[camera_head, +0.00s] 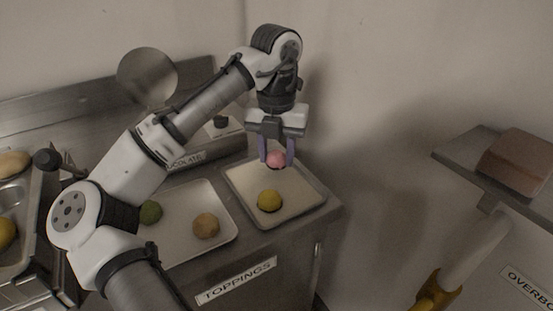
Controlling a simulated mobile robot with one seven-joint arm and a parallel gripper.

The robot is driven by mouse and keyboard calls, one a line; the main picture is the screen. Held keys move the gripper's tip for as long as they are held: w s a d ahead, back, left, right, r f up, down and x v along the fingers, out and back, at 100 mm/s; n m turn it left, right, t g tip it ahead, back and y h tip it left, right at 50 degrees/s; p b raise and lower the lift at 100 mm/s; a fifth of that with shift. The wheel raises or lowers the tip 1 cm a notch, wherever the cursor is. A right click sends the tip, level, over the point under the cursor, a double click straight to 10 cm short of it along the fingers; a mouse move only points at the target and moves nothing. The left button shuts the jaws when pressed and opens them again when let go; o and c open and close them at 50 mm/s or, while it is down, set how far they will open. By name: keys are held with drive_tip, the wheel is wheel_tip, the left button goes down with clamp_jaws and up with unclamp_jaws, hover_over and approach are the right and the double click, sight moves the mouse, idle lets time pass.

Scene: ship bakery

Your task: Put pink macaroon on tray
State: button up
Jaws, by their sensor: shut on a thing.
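The pink macaroon (276,159) is between the two fingers of my gripper (277,155), which is shut on it. It is at the back part of the right-hand tray (302,205). I cannot tell whether the macaroon touches the tray or is held just above it. A yellow macaroon (269,201) lies on the same tray, in front of the pink one. The left-hand tray (187,243) holds a green macaroon (151,212) and a tan macaroon (206,226).
The trays are on a metal counter with a "TOPPINGS" label (236,281). A labelled box with a dark knob (222,123) stands behind them. At the right, a wall shelf (468,146) holds a brown block (517,161). Breads (13,165) lie at far left.

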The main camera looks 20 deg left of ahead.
sight(276, 152)
drive_tip(key=shift+f, duration=0.85)
drive_tip(key=o, duration=0.7)
drive_tip(key=shift+f, duration=0.15)
wheel_tip(276, 152, up, 12)
drive_tip(key=shift+r+p, duration=0.2)
drive_tip(key=shift+p, duration=0.7)
